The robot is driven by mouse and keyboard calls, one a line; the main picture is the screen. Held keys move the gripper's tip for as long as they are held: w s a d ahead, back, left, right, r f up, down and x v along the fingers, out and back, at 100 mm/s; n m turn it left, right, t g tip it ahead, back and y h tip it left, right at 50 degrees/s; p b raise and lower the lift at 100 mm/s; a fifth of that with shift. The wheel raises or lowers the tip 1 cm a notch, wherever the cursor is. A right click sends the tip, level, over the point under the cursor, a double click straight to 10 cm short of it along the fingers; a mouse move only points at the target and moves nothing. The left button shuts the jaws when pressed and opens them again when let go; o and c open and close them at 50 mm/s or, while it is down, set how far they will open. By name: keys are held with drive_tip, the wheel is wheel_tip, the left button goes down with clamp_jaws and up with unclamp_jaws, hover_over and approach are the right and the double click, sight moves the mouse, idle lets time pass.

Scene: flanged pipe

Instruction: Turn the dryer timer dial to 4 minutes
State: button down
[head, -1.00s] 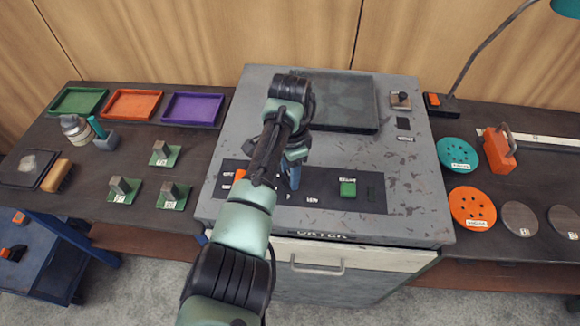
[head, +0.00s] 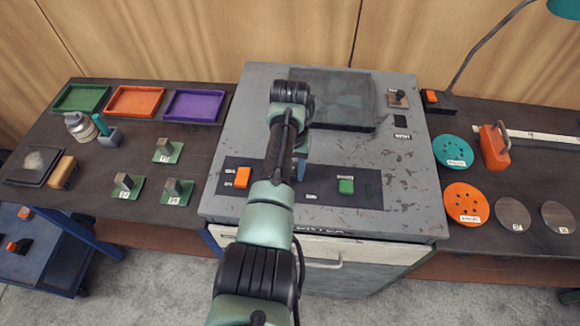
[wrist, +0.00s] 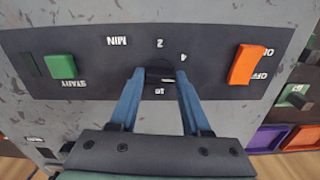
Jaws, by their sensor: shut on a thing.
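The dark timer dial (wrist: 160,78) sits on the black control panel, between the tips of my gripper (wrist: 159,73) in the wrist view. The blue fingers are shut on its two sides. The wrist view shows the panel upside down, with "MIN", "2" and "4" printed around the dial and another label below it. I cannot tell surely which number the dial points at. In the head view my arm hides the dial, and only part of a blue finger (head: 301,170) shows.
An orange switch (head: 242,177) and a green start button (head: 346,186) flank the dial on the panel. A dark lid (head: 340,95) lies behind on the grey dryer top (head: 400,200). Trays stand left and coloured discs lie right, clear of the gripper.

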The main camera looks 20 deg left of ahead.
drive_tip(key=n, duration=0.6)
drive_tip(key=shift+w+r+n, duration=0.1)
drive_tip(key=shift+n, duration=0.2)
idle(0.5)
drive_tip(key=shift+c, duration=1.8)
unclamp_jaws()
wheel_tip(320, 180, up, 13)
drive_tip(key=shift+b, duration=0.3)
